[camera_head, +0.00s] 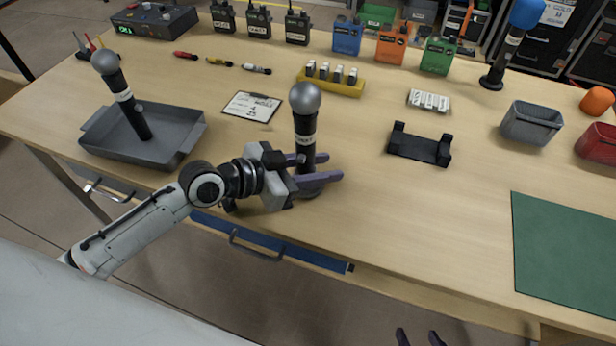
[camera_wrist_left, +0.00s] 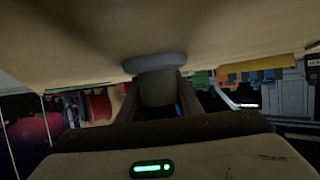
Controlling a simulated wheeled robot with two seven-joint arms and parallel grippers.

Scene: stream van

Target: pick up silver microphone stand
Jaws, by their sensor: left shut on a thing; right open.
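A microphone with a silver ball head (camera_head: 305,99) and a dark handle with a pale label stands upright near the table's front edge. My left gripper (camera_head: 318,167) is shut around its lower part, with purple fingers on either side. In the left wrist view the round grey base (camera_wrist_left: 155,63) is against or very close to the tabletop; any gap cannot be told. A second silver-headed microphone (camera_head: 122,95) stands, leaning in the picture, in a grey tray (camera_head: 187,145) at the left. My right gripper (camera_head: 418,338) shows only its fingertips at the bottom edge, open and apart from the table objects.
A clipboard (camera_head: 251,106), a yellow rack (camera_head: 333,86) and a black cradle (camera_head: 420,146) surround the held microphone. Radios stand behind. A blue-headed microphone (camera_head: 513,42), a grey bin (camera_head: 531,124) and a green mat (camera_head: 565,252) are at right. The front middle is clear.

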